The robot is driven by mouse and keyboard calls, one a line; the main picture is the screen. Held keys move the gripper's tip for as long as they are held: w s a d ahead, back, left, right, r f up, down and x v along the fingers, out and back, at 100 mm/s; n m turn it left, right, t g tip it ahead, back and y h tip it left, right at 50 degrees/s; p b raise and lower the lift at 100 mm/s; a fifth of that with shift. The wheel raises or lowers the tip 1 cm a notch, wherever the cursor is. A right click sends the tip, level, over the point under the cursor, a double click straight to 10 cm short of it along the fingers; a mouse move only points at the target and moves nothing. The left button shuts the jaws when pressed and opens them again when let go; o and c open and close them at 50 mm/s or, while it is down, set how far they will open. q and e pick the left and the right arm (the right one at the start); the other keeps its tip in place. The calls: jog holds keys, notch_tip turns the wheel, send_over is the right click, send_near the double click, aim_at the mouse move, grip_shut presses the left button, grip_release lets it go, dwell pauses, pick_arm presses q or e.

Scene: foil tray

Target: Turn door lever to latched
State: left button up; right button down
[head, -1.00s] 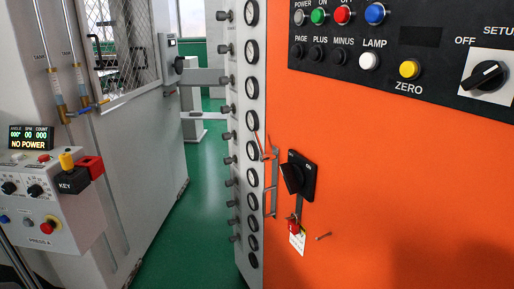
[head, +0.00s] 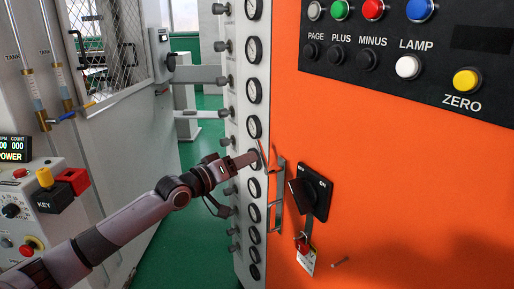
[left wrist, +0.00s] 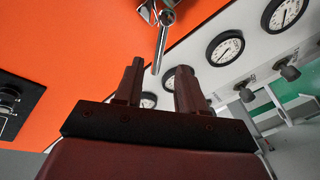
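The door lever shows best in the left wrist view as a slim shiny metal rod (left wrist: 160,45) on a round pivot, beside the edge of the orange door. In the head view, metal lever hardware (head: 280,178) sits at the left edge of the orange door (head: 420,190); its exact angle is hard to tell. My left gripper (head: 256,156) is just left of it, in front of the gauge column. In the left wrist view its two dark fingers (left wrist: 158,82) are apart, with the rod's free end ahead of the gap. I see no contact. My right gripper is out of view.
A black rotary switch (head: 311,192) with a red tag (head: 303,246) hanging below is close right of the lever. A column of gauges and knobs (head: 254,90) stands left. A button panel (head: 410,45) is above. A grey press console (head: 40,215) is at the far left.

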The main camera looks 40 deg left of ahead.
aim_at(260, 152)
pick_arm(q)
jog(key=shift+w+d+r, duration=0.1)
jog(key=shift+w+d, duration=0.1)
jog(key=shift+w, duration=1)
jog(key=shift+w+d+r, duration=0.1)
jog(key=shift+w+d, duration=0.15)
jog(key=shift+w, duration=0.9)
jog(key=shift+w+d+r, duration=0.1)
jog(key=shift+w+d, duration=0.1)
jog(key=shift+w, duration=1)
grip_shut()
